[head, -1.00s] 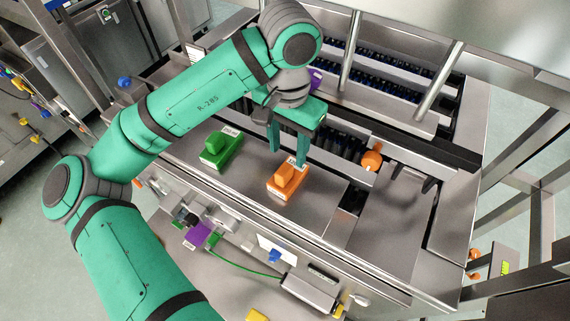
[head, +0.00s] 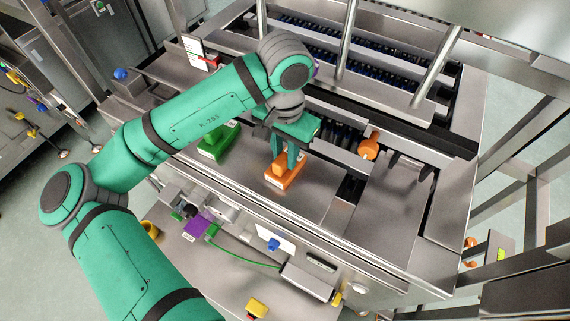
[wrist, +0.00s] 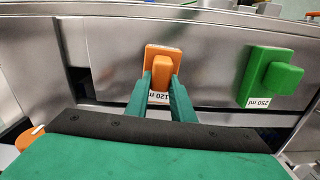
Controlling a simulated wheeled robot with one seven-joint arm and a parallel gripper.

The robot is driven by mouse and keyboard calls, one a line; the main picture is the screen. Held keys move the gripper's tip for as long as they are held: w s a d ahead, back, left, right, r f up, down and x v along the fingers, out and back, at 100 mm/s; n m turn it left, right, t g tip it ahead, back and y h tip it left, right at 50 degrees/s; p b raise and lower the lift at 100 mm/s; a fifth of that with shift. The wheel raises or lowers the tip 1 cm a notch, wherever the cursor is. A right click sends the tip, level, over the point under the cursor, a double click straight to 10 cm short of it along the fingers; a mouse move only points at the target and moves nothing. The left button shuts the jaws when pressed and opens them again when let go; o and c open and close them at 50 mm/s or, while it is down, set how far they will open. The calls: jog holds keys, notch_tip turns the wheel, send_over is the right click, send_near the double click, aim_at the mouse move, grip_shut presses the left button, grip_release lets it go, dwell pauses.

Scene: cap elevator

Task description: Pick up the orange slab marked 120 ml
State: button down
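The orange slab (head: 285,175) lies flat on the steel counter, with a raised grip block on top. In the wrist view the orange slab (wrist: 163,66) has a white label reading 120 ml at its near edge, partly covered by my fingers. My gripper (head: 287,158) is above it, pointing down. In the wrist view, my gripper's two green fingers (wrist: 163,80) stand on either side of the raised block, with no clear gap at their tips. The slab appears to rest on the counter.
A green slab (wrist: 269,77) marked 250 ml lies beside the orange one; the green slab (head: 216,143) is partly behind my arm in the head view. An orange knob (head: 369,146) stands to the right. Bare counter (head: 315,200) lies right of the orange slab.

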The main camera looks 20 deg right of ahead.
aim_at(285, 154)
jog(key=shift+r, duration=0.1)
jog(key=shift+r, duration=0.6)
notch_tip(285, 154, up, 2)
jog(key=shift+r, duration=0.1)
jog(key=s+d, duration=1.2)
jog(key=shift+s+d, duration=0.35)
jog(key=shift+s, duration=0.05)
